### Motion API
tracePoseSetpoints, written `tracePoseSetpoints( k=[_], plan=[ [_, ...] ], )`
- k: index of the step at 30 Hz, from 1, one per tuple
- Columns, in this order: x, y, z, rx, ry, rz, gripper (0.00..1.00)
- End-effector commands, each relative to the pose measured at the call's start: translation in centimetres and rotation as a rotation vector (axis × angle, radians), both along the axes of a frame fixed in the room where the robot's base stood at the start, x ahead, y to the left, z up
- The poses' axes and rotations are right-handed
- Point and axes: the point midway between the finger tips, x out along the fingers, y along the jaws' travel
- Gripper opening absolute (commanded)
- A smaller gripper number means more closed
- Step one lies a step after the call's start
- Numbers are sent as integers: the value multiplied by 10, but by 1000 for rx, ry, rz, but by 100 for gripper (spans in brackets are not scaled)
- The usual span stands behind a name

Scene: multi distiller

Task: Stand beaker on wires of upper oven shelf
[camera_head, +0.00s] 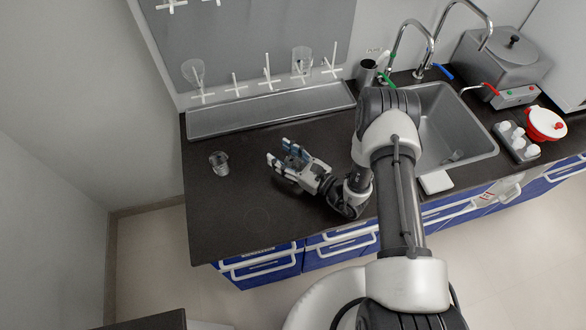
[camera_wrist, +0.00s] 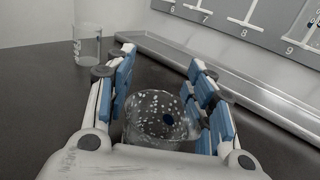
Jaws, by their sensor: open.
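A clear glass beaker (camera_head: 219,163) stands on the dark counter, left of my gripper in the head view. A clear vessel with pale markings, apparently the same beaker, stands upright beyond my left finger in the wrist view (camera_wrist: 88,45). My gripper (camera_head: 279,151) is low over the counter, its fingers pointing left and apart. No oven or wire shelf is in view.
A pegged drying rack (camera_head: 250,45) holds glassware above a metal drip tray (camera_head: 270,110) behind my gripper. The counter's front left is clear.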

Motion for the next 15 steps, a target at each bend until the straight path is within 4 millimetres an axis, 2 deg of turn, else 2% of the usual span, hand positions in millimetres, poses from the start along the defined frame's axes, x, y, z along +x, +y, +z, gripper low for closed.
tracePoseSetpoints(
  k=[7,15],
  plan=[
    [1,1,0,1,1,0,49],
    [1,1,0,1,1,0,31]
  ],
)
